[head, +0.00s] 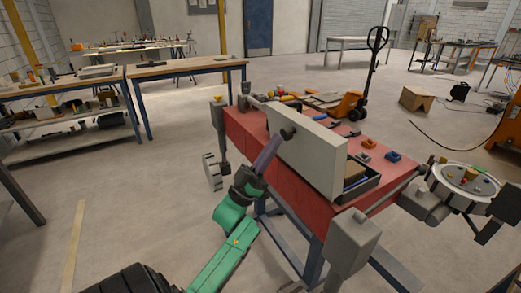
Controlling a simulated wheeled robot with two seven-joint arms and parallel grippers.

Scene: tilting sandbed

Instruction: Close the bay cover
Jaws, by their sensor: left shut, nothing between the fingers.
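The bay cover, which I take to be the pale grey panel (318,158), stands raised on edge along the near side of the red bench (295,190). Part of an open bay with a dark-walled tray (368,183) shows behind its right end; the panel hides the rest. My left arm reaches up from below, and my left gripper (286,133) is shut and empty at the near face of the cover, towards its upper left. I cannot tell whether it touches the panel. My right gripper is not in view.
Small tools and parts lie on the bench top, including a blue block (394,156) and an orange piece (369,143). A grey box-shaped post (351,240) stands at the bench's near right corner. A round tray (464,180) sits further right. Open floor lies to the left.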

